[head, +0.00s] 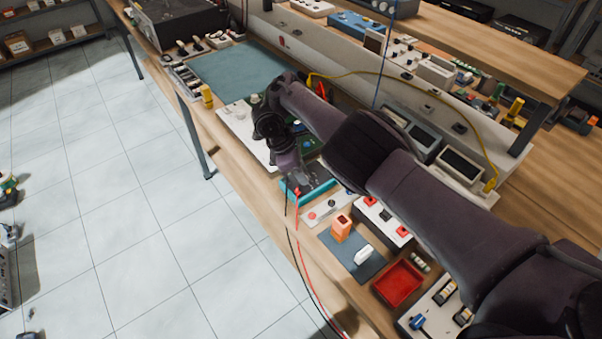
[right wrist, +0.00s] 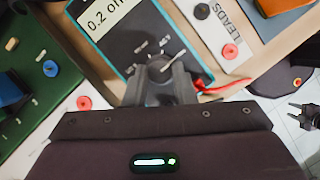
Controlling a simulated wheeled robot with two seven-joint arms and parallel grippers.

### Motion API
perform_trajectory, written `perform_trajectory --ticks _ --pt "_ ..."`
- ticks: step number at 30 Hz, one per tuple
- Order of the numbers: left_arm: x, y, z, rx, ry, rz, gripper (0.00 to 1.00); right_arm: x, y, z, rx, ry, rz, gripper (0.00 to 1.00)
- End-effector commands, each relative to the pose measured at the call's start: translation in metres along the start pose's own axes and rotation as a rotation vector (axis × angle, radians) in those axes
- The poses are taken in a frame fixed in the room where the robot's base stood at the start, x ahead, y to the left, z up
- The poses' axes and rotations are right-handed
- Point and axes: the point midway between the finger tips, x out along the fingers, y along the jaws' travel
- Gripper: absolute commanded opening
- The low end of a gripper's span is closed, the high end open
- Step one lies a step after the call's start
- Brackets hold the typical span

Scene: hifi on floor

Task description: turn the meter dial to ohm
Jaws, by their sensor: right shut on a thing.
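The meter (right wrist: 118,30) is a dark box with a blue edge and a pale display that reads "0.2 oh", cut off at the picture's edge. In the head view the meter (head: 318,188) lies on the bench, partly hidden by my right arm. Its dial (right wrist: 164,66) is a small knob with a pale pointer line, slanting up and right in the right wrist view. The small labels around it are too blurred to read. My right gripper (right wrist: 160,77) is shut on the dial; in the head view the gripper (head: 291,175) is over the meter.
Red and black leads (head: 299,235) run from the meter over the bench's front edge. A leads panel (head: 327,206), an orange block (head: 341,228) on a blue mat and a red tray (head: 398,284) lie nearby. A green board (right wrist: 45,85) lies beside the meter.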

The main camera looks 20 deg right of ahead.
Motion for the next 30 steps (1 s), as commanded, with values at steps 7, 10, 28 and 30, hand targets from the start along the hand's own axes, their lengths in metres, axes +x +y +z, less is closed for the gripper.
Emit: perform_trajectory --ticks 7,10,28,30 --pt "0.0 0.0 0.0 0.0 0.0 0.0 0.38 0.0 0.0 0.001 0.002 -0.002 0.0 0.01" --pt "0.0 0.0 0.0 0.0 0.0 0.0 0.38 0.0 0.001 0.001 0.002 -0.002 0.001 0.29" --pt "0.0 0.0 0.0 0.0 0.0 0.0 0.38 -0.02 0.001 -0.001 0.0 0.003 0.001 0.46" --pt "-0.001 0.0 0.0 0.0 0.0 0.0 0.38 -0.033 0.001 0.0 0.0 0.004 0.002 0.46"
